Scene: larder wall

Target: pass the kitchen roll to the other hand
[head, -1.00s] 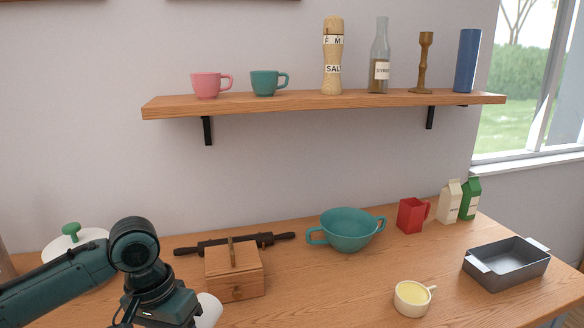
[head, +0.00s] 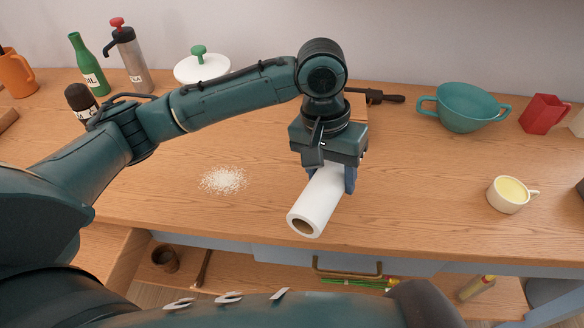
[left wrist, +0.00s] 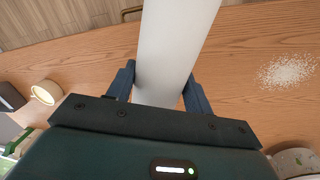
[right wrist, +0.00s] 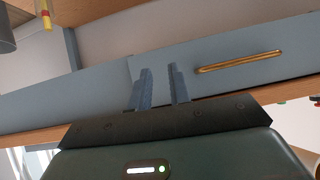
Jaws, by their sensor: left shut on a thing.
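The white kitchen roll (head: 315,203), with a brown core at its near end, lies level over the front part of the counter in the head view. My left gripper (head: 331,180) is shut around it from above, one finger on each side. The left wrist view shows the roll (left wrist: 174,45) between both fingers (left wrist: 160,88). Whether the roll touches the counter is hard to tell. My right gripper (right wrist: 160,80) shows only in the right wrist view. Its fingers are apart with a narrow empty gap, facing the blue-grey drawer front, away from the roll.
Spilled white grains (head: 222,180) lie left of the roll. A yellow-filled cup (head: 508,194) and a teal bowl (head: 462,108) stand to the right. Below the counter edge are a brass handle (head: 347,268) and an open drawer with several things. The counter between roll and cup is clear.

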